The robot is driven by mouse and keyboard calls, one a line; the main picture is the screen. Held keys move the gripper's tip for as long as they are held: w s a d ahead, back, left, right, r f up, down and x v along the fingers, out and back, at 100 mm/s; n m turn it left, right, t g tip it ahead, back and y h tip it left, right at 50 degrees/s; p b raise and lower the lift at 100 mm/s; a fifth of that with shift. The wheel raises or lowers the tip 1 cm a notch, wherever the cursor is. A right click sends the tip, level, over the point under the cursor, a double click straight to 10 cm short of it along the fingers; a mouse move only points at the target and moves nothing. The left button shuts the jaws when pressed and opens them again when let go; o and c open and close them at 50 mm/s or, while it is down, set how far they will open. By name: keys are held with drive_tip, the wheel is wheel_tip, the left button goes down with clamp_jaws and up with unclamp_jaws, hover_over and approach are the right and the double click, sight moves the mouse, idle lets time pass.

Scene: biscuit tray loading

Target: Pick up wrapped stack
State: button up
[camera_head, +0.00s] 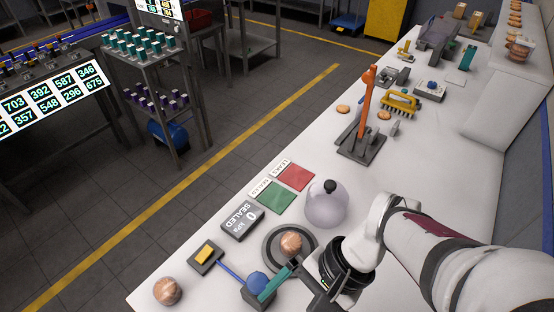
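A small round brown bundle (291,244), which looks like a wrapped stack, sits on a dark round plate (272,262). A second similar brown bundle (168,291) stands on the white bench at the lower left. Any wrapping is too small to make out clearly. My gripper (290,283) is low at the bottom of the view, just in front of the round plate, its dark body right of the plate. A teal bar shows at its end, beside a blue ball. The fingers are partly cut off and hidden, so I cannot tell whether they are open.
A clear dome (325,206) with a black knob stands just behind the plate. Green (276,197) and red (296,177) mats and a grey display (242,222) lie along the left bench edge. An orange-handled lever press (366,115) stands farther back.

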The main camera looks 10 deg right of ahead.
drive_tip(key=w+d+f+m+t+y, duration=0.45)
drive_tip(key=w+m, duration=0.25)
drive_tip(key=m, duration=0.2)
drive_tip(key=m+t+h, duration=0.3)
drive_tip(key=m+t, duration=0.5)
drive_tip(key=m, duration=0.1)
approach(297, 244)
drive_tip(key=shift+m, duration=0.3)
drive_tip(key=x, duration=1.2)
drive_tip(key=c, duration=0.9)
